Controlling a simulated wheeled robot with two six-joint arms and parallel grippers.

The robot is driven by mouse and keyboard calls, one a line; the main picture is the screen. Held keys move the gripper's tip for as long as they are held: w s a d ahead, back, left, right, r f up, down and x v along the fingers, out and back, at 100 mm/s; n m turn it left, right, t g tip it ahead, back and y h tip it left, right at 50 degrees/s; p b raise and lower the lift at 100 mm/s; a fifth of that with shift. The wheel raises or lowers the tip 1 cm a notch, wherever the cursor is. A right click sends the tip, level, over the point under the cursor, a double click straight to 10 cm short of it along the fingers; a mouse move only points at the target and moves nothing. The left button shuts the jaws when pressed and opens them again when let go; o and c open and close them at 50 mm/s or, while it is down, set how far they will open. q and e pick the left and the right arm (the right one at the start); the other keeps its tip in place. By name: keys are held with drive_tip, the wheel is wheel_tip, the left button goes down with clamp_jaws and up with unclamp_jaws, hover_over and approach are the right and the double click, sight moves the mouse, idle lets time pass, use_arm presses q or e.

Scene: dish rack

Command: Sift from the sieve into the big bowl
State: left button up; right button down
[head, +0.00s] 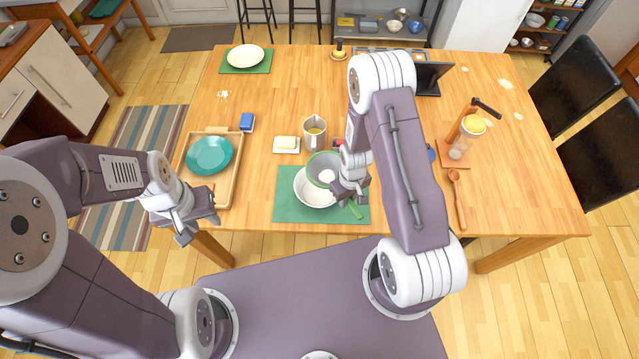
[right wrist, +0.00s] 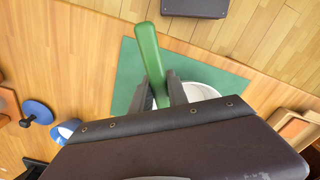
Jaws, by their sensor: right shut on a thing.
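The sieve (head: 322,163) has a grey mesh, a green rim and a green handle, with a small white heap in it. It is held over the far part of the big white bowl (head: 312,197), which stands on a green mat (head: 287,212). My right gripper (head: 350,198) is shut on the sieve's handle. In the right wrist view the handle (right wrist: 148,50) passes between the fingers (right wrist: 162,95), and part of the bowl (right wrist: 200,92) shows behind them. The bowl's contents cannot be made out. My left gripper (head: 199,229) is open and empty, in front of the tray.
A wooden tray (head: 232,175) with a teal plate (head: 209,155) lies left. A jug (head: 314,134) and a butter dish (head: 286,145) stand behind the bowl. The table's middle back is clear.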

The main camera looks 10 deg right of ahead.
drive_tip(key=s+a, duration=0.2)
drive_tip(key=a, duration=0.4)
drive_tip(key=d+r+p, duration=0.2)
drive_tip(key=r+p, duration=0.1)
drive_tip(key=w+d+r+p, duration=0.1)
drive_tip(key=r+p, duration=0.1)
drive_tip(key=shift+w, duration=0.1)
idle(0.5)
